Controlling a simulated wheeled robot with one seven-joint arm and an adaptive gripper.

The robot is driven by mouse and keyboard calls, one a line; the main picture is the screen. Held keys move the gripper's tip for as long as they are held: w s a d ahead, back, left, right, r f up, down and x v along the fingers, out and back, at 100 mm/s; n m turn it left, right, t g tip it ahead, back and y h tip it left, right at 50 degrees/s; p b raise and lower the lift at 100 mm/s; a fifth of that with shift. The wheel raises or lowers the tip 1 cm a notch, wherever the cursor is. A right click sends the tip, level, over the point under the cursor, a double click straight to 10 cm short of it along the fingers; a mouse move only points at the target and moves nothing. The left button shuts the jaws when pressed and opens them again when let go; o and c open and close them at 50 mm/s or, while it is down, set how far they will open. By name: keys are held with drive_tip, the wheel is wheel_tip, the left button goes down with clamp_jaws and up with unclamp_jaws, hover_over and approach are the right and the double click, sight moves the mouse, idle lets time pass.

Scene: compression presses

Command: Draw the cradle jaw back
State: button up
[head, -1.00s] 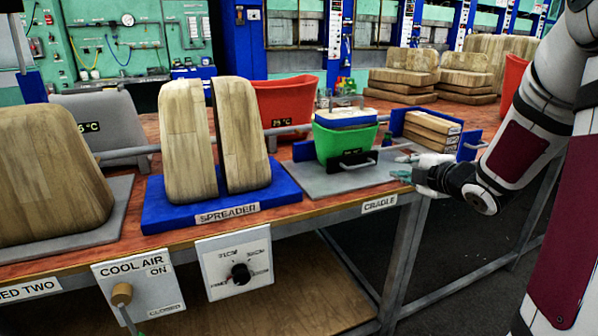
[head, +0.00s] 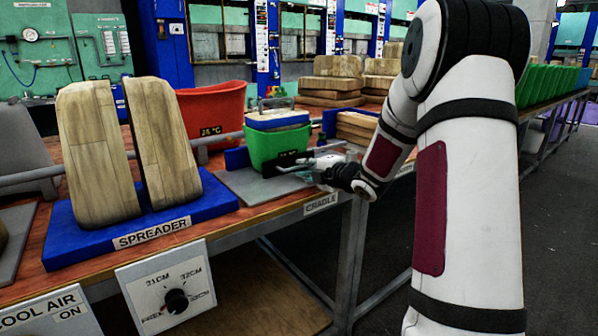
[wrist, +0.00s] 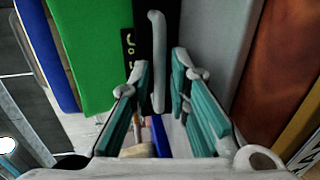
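The cradle station has a grey base plate (head: 257,188) behind the CRADLE label (head: 320,204). A green tub (head: 265,147) with a blue-and-white top stands on it. A black plate (head: 286,158) with a small display is on the tub's front and carries a grey bar handle (head: 296,167). A blue upright plate (head: 237,158) stands left of the tub; I cannot tell which part is the jaw. My gripper (head: 318,163) is at the handle. In the wrist view my gripper (wrist: 160,82) is open, with the handle (wrist: 157,60) between its fingers and gaps showing.
Wood blocks (head: 357,127) lie right of the tub, partly behind my arm. The spreader (head: 150,233) with two wooden pads stands left. A red tub (head: 212,112) is behind. The floor right of the bench is open.

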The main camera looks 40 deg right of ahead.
drive_tip(key=shift+w+f, duration=0.25)
drive_tip(key=shift+w, duration=1)
drive_tip(key=shift+c, duration=0.4)
clamp_jaws()
drive_tip(key=shift+s, duration=0.15)
drive_tip(key=s+b, duration=0.1)
drive_tip(key=s, duration=0.8)
drive_tip(key=shift+s+d+b, duration=0.1)
drive_tip(key=shift+d+b, duration=0.05)
drive_tip(key=shift+b, duration=0.2)
drive_tip(key=shift+s+f, duration=0.1)
